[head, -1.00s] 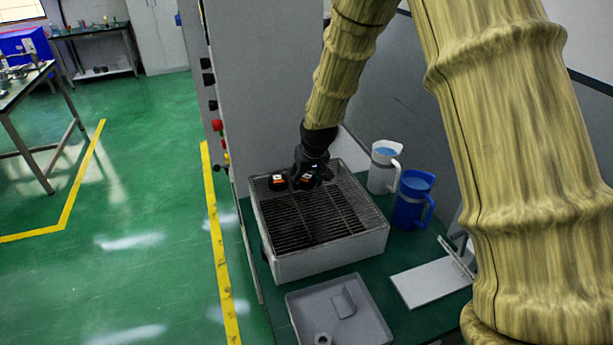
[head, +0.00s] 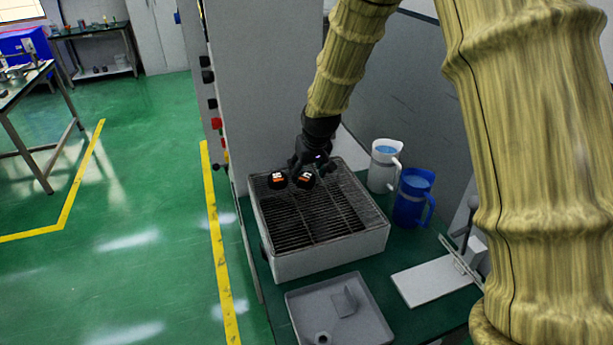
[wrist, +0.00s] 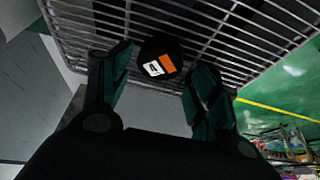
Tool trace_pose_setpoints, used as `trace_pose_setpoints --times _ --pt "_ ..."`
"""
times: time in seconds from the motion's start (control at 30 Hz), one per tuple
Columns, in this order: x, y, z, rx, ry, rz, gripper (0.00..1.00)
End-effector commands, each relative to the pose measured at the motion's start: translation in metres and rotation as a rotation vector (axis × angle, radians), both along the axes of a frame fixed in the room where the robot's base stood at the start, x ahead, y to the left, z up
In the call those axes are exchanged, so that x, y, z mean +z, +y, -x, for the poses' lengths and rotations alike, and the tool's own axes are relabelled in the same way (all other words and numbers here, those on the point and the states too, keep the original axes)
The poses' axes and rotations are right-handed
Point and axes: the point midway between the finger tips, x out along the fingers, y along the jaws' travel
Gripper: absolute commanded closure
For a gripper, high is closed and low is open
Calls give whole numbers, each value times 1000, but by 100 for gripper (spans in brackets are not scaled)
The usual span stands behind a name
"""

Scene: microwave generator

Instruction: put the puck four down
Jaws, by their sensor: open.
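Puck four (wrist: 160,62) is a black puck with an orange and white label reading 4, on the wire grate. In the wrist view it lies between and beyond the two open fingers of my gripper, with nothing held. In the head view, my gripper (head: 314,160) is at the back of the grate, just behind the right-hand puck (head: 305,178), which appears to be puck four. A second black puck with an orange label (head: 277,180) sits to its left. Both pucks rest on the grate; whether a finger touches puck four I cannot tell.
The grate tops a white box (head: 330,257) on a green table. A white jug (head: 381,170) and a blue jug (head: 411,205) stand to its right. A grey tray (head: 365,325) and a white plate (head: 430,282) lie in front. A grey wall is behind.

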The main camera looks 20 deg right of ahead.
Motion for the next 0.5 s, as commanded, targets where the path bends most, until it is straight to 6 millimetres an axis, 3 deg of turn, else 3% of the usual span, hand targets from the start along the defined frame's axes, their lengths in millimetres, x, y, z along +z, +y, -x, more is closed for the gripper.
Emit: trace_pose_setpoints --times 0.5 --pt "61 -1 25 0 -2 0 39"
